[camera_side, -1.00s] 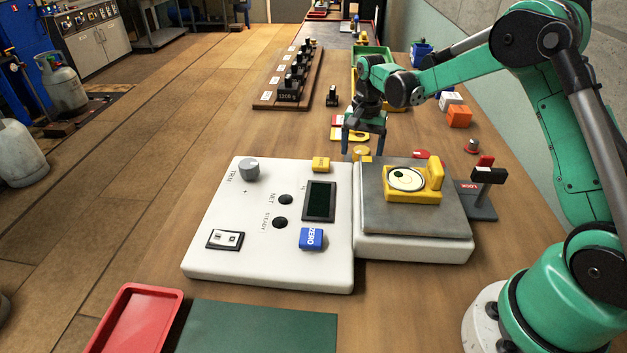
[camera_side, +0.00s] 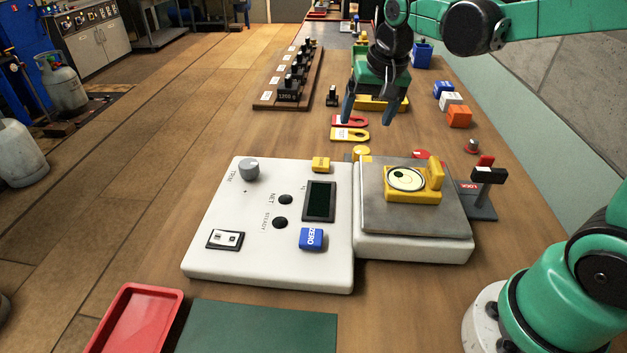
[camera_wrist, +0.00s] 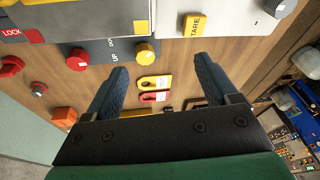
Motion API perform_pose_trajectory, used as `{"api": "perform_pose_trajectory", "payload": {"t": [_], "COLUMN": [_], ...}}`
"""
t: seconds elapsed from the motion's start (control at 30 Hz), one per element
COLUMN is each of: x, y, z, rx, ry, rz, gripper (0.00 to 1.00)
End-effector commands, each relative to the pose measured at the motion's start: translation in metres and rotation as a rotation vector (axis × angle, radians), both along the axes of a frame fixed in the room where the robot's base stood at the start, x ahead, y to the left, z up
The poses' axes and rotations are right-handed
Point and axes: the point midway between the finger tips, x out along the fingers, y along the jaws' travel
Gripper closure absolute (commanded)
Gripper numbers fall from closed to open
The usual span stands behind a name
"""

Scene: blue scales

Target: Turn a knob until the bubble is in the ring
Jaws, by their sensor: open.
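The yellow bubble level (camera_side: 431,194) sits on the grey weighing pan (camera_side: 385,222). Its round pale dial (camera_side: 412,184) shows a small dark spot left of and above the middle; whether that is the bubble inside the ring is too small to tell. A yellow knob (camera_side: 361,152) stands at the pan's far left corner and also shows in the wrist view (camera_wrist: 144,52). A red knob (camera_wrist: 78,59) is beside it in the wrist view. My gripper (camera_side: 368,110) is open and empty, above the table beyond the yellow knob. Its fingers (camera_wrist: 160,65) are spread in the wrist view.
The white console has a grey TRIM knob (camera_side: 249,169), a yellow TARE button (camera_side: 321,164) and a blue ZERO button (camera_side: 311,239). A lock lever (camera_side: 487,176) stands right of the pan. Red and yellow tags (camera_side: 349,134) lie below my gripper. A weight rack (camera_side: 285,82) is behind left.

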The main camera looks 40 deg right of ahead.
Motion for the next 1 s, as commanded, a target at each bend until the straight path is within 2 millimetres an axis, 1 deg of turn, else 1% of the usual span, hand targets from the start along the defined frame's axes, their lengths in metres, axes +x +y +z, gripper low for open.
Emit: {"api": "perform_pose_trajectory", "payload": {"t": [0.03, 0.3, 0.6, 0.8, 1.0], "x": [-0.006, -0.033, -0.062, -0.077, -0.084], "y": [0.005, 0.023, 0.04, 0.048, 0.052], "z": [0.002, 0.008, 0.004, -0.002, -0.007], "rx": [-0.009, -0.065, -0.135, -0.181, -0.207], "ry": [-0.018, -0.114, -0.222, -0.284, -0.319], "rz": [0.031, 0.197, 0.376, 0.475, 0.53], "gripper": [0.2, 0.2, 0.2, 0.2, 0.2]}}
